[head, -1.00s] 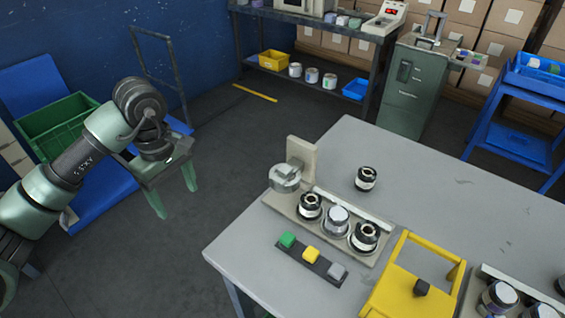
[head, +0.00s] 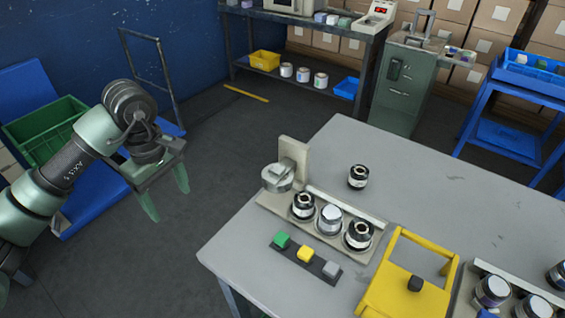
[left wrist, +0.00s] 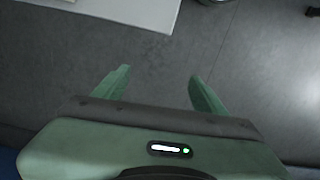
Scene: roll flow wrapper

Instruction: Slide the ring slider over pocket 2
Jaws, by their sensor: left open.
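A grey round ring piece with a block handle (head: 277,177) stands at the left end of a beige fixture (head: 270,203), in front of an upright beige plate; it looks like the ring slider. Three rolls sit in a row on the fixture: a left black one (head: 303,206), a middle one with a silver-white top (head: 329,219) and a right black one (head: 358,235). The ring piece is beside the left roll, over none of them. My left gripper (head: 165,193) is open and empty, left of the table, well away from the fixture. Its fingers also show in the left wrist view (left wrist: 160,76). My right gripper is not seen.
A strip with green, yellow and grey buttons (head: 304,256) lies before the fixture. A loose black roll (head: 357,177) stands behind it. A yellow handled frame (head: 405,292) and a second roll holder are at the right. The grey table (head: 450,200) is clear toward the back.

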